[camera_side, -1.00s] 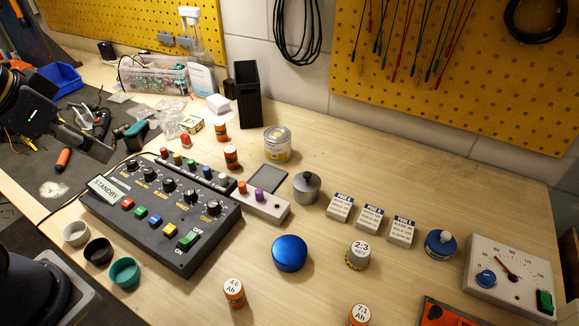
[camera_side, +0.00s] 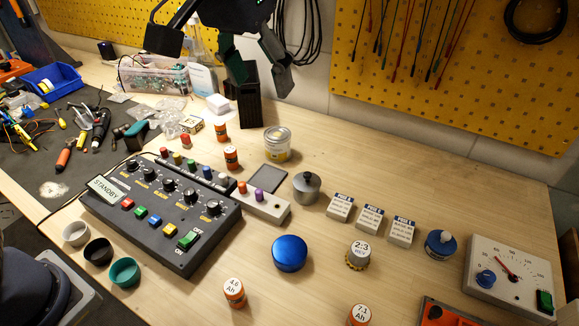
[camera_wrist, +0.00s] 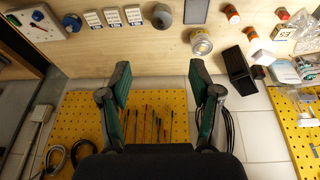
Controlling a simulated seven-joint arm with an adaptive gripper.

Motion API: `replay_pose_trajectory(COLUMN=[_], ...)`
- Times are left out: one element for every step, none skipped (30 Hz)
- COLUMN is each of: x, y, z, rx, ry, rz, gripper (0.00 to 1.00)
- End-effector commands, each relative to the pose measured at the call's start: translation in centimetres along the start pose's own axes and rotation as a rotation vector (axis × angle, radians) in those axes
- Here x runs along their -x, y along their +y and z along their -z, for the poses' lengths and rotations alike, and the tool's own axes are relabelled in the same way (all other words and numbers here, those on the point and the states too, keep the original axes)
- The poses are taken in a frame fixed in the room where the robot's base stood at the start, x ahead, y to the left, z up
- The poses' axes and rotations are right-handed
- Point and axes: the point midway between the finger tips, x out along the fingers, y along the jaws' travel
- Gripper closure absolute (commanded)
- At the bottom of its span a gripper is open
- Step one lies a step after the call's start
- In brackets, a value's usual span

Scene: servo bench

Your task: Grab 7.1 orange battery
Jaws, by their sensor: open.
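The orange battery marked 7.1 Ah (camera_side: 360,315) stands upright at the bottom edge of the side view, partly cut off by the frame. A similar orange battery marked 4.6 Ah (camera_side: 234,292) stands to its left. My gripper (camera_side: 258,80) is high at the back of the bench, in front of the tall black holder, far from the 7.1 battery. In the wrist view my gripper (camera_wrist: 160,85) has its two fingers spread wide with nothing between them. The 7.1 battery does not show in the wrist view.
A control box (camera_side: 160,212) with knobs fills the left middle. A blue dome (camera_side: 290,253), a 2:3 gear piece (camera_side: 358,254), small boxes (camera_side: 370,218) and a gauge panel (camera_side: 510,275) stand around the bench. An orange-red case (camera_side: 445,313) lies right of the 7.1 battery.

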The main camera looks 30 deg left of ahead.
Motion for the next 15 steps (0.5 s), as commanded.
replay_pose_trajectory(x=[-1.8,-2.8,-4.2,-5.2,-6.2,-7.5,-8.5,-9.5,-10.6,-11.4,-12.1,-12.9,-13.3,-13.7,-14.0], y=[4.1,6.4,9.2,11.2,13.1,15.4,16.9,18.2,19.6,20.5,21.1,21.7,21.9,22.1,22.3], z=[-0.2,-0.5,-1.2,-1.9,-2.7,-4.0,-5.0,-6.1,-7.5,-8.6,-9.6,-10.8,-11.4,-12.0,-12.5], rx=[-0.056,-0.085,-0.123,-0.154,-0.185,-0.227,-0.258,-0.285,-0.319,-0.341,-0.361,-0.383,-0.395,-0.405,-0.414], ry=[-0.045,-0.068,-0.098,-0.121,-0.144,-0.172,-0.193,-0.212,-0.236,-0.254,-0.271,-0.29,-0.299,-0.306,-0.309], rz=[-0.014,-0.021,-0.028,-0.033,-0.037,-0.044,-0.047,-0.049,-0.05,-0.049,-0.045,-0.037,-0.032,-0.028,-0.027], gripper=[0.37,0.37,0.37,0.37,0.37,0.37,0.37,0.37,0.37,0.37,0.37,0.37,0.37,0.37,0.37])
